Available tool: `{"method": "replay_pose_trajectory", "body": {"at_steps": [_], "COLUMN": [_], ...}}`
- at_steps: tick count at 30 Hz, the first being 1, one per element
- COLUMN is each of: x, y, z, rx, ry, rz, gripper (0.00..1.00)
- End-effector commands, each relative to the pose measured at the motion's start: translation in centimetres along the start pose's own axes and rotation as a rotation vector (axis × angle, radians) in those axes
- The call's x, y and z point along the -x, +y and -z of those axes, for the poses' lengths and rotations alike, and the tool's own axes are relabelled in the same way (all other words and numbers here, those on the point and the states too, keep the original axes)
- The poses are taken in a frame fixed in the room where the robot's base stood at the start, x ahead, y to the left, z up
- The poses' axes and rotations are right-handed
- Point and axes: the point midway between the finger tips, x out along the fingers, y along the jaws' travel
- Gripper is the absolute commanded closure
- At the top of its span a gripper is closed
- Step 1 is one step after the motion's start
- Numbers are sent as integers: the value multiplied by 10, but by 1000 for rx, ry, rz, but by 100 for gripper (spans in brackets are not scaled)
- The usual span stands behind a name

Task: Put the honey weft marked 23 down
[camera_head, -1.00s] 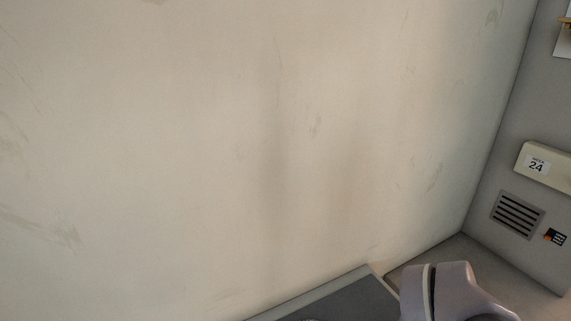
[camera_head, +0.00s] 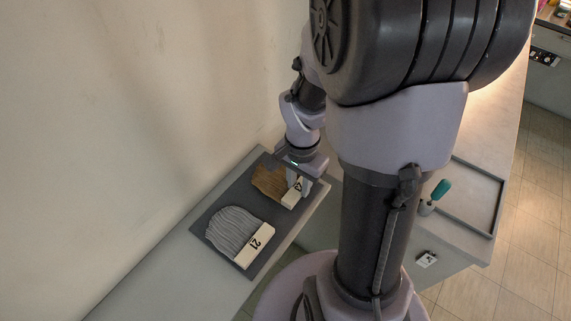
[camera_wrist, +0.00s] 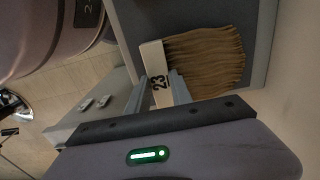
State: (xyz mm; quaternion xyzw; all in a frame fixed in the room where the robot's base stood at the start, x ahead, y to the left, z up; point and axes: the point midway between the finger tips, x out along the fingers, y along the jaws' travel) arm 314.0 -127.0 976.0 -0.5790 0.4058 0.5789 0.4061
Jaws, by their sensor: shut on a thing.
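The honey weft (camera_head: 268,182) is a fan of golden-brown hair on a white tab marked 23. It lies on or just above the far end of the dark grey board (camera_head: 240,196); I cannot tell whether it bears its weight there. My gripper (camera_head: 300,184) is shut on the white tab. In the wrist view, the gripper (camera_wrist: 160,88) has one finger on each side of the tab, and the honey hair (camera_wrist: 208,62) spreads to the right over the grey surface.
A grey weft (camera_head: 235,232) with a white tab marked 21 lies on the board's near end. A wall (camera_head: 120,120) rises close on the left. To the right, behind my arm, are a shallow grey tray (camera_head: 478,200), a teal-handled tool (camera_head: 441,189) and a small marked card (camera_head: 427,259).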

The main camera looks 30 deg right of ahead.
Motion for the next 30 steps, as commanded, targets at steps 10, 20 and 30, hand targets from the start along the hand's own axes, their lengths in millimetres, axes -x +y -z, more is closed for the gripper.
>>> {"method": "replay_pose_trajectory", "body": {"at_steps": [10, 20, 30], "x": [-14, -14, 30], "y": [0, 0, 0], "z": [0, 0, 0], "rx": [1, 1, 0], "ry": [1, 0, 3], "rz": [1, 0, 3], "gripper": [100, 52, 52]}}
